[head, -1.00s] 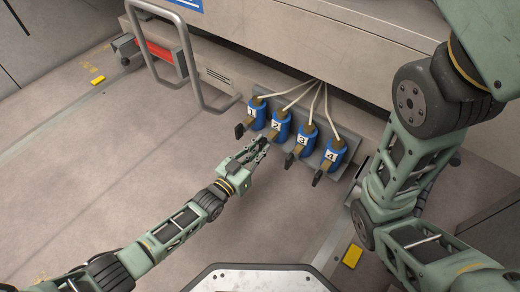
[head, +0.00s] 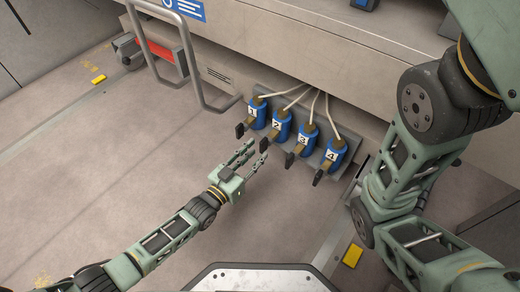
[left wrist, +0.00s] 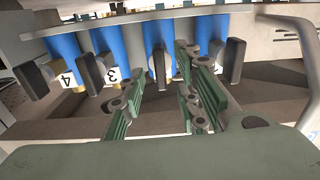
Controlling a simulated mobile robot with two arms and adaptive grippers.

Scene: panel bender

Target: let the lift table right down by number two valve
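The number two valve (head: 279,126) is the second blue valve from the left on a grey bracket under the machine in the head view. Its dark handle (head: 264,145) points down towards my left gripper (head: 257,150). My left gripper is open, its fingers spread just short of that handle, with nothing held. In the left wrist view the valves appear upside down; the number two valve (left wrist: 155,30) stands beyond the open fingers (left wrist: 160,90), its label hidden. Contact with the handle cannot be told. My right gripper is out of view. I cannot tell which part is the lift table.
Valves one (head: 256,112), three (head: 306,138) and four (head: 334,154) stand close beside, with similar projecting handles. A grey tubular rail (head: 190,60) stands to the left. Pale hoses (head: 318,100) run up behind.

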